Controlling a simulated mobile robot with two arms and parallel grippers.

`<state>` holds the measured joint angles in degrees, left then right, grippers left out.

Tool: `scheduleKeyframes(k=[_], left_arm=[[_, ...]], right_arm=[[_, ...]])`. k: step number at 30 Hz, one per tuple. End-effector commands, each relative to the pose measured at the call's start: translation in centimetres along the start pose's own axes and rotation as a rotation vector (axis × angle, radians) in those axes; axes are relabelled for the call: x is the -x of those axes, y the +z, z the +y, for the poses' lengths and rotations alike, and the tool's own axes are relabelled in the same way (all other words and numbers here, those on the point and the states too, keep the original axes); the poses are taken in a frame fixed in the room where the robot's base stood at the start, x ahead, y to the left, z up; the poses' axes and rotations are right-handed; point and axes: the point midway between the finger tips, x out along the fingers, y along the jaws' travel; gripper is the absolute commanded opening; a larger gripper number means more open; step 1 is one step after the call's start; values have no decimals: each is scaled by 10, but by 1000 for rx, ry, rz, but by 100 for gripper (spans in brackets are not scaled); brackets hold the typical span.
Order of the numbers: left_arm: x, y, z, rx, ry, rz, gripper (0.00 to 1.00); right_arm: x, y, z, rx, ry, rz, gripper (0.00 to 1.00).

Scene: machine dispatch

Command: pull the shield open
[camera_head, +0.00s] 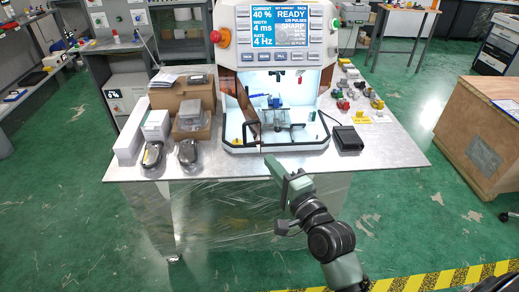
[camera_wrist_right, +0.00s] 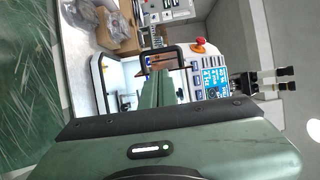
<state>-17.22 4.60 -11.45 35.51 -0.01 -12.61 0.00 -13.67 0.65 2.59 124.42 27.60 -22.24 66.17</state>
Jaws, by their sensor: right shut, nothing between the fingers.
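The machine (camera_head: 277,62) stands on the table with its screen reading READY above a lit work chamber. The chamber front has a dark rounded frame (camera_head: 275,148); I cannot tell for sure which part is the clear shield. My right gripper (camera_head: 272,166) is shut and empty, in front of the machine near the table's front edge, apart from the frame in the head view. In the right wrist view the shut fingers (camera_wrist_right: 155,88) point at the chamber and overlap a black-edged opening (camera_wrist_right: 160,58); contact cannot be told. My left gripper is not in view.
Cardboard boxes (camera_head: 193,98) and wrapped items stand left of the machine. A black pedal-like box (camera_head: 347,140) and small coloured parts (camera_head: 343,103) lie to the right. A red emergency button (camera_head: 215,36) sits on the machine's upper left.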

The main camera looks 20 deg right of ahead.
Motion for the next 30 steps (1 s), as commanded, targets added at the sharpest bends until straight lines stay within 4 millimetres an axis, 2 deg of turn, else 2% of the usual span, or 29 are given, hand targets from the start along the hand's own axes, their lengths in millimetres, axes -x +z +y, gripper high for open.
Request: scheduleKeyframes(k=[12, 16, 21, 30], left_arm=[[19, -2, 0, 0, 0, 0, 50], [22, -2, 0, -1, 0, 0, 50], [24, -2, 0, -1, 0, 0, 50], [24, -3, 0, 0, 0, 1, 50]], right_arm=[[-70, 0, -3, 0, 1, -1, 0], [-86, 0, -1, 1, 1, 0, 0], [-96, 0, 0, 1, 2, 0, 0], [-97, 0, 0, 1, 2, 0, 0]])
